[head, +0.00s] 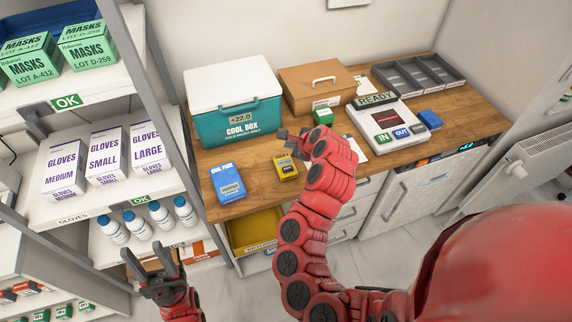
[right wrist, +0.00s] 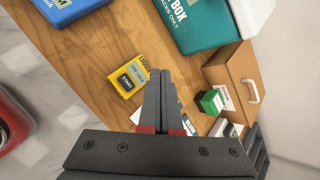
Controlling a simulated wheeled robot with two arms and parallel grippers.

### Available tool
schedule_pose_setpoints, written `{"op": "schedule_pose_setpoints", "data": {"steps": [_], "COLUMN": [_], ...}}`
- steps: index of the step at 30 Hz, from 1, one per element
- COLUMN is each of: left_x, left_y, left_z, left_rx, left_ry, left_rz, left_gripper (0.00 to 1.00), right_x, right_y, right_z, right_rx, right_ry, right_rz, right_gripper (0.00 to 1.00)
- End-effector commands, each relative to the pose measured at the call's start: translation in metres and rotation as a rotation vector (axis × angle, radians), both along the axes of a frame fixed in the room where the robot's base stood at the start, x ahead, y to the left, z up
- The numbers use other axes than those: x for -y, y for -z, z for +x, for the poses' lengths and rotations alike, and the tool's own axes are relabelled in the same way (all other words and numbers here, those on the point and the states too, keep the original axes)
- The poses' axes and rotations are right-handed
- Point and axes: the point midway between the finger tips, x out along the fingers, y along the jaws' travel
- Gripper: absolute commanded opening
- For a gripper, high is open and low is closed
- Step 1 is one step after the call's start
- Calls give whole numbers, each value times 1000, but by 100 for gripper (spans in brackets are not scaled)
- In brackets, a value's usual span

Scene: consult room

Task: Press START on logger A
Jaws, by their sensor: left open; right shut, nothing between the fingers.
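The logger (head: 287,167) is a small yellow device lying on the wooden table, in front of the cool box. In the right wrist view the yellow logger (right wrist: 127,76) shows a dark button marked START; its letter is too small to read. My right gripper (head: 282,134) is shut and empty, above the table behind the logger in the head view. In the right wrist view its fingertips (right wrist: 160,73) appear just right of the logger, apart from the button. My left gripper (head: 150,258) is open and empty, low before the shelves.
A blue cool pack (head: 228,183) lies left of the logger. The teal cool box (head: 235,122), a cardboard box (head: 318,88) and a green box (head: 324,116) stand behind. A device reading READY (head: 390,118) is to the right. Shelves (head: 108,196) border the left.

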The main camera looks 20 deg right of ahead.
Motion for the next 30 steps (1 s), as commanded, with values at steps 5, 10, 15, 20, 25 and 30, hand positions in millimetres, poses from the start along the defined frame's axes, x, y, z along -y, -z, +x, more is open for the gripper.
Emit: {"op": "schedule_pose_setpoints", "data": {"steps": [5, 10, 15, 20, 25, 30], "left_x": [0, 0, 0, 0, 0, 0], "left_y": [1, 6, 18, 33, 49, 58], "left_z": [0, 0, 0, 0, 0, 0], "left_rx": [0, 0, 0, 0, 0, 0], "left_ry": [0, 0, 0, 0, 0, 0], "left_rz": [0, 0, 0, 0, 0, 0], "left_gripper": [50, 50, 50, 50, 50, 50], "right_x": [0, 0, 0, 0, 0, 1], "right_y": [1, 8, 26, 49, 74, 87], "right_z": [0, 0, 0, 0, 0, 0], "right_rx": [1, 2, 2, -1, 0, 2], "right_ry": [-1, 0, -1, -2, -2, 1], "right_rz": [-2, -2, -3, -2, -1, -3], "right_gripper": [0, 0, 0, 0, 0, 0]}}
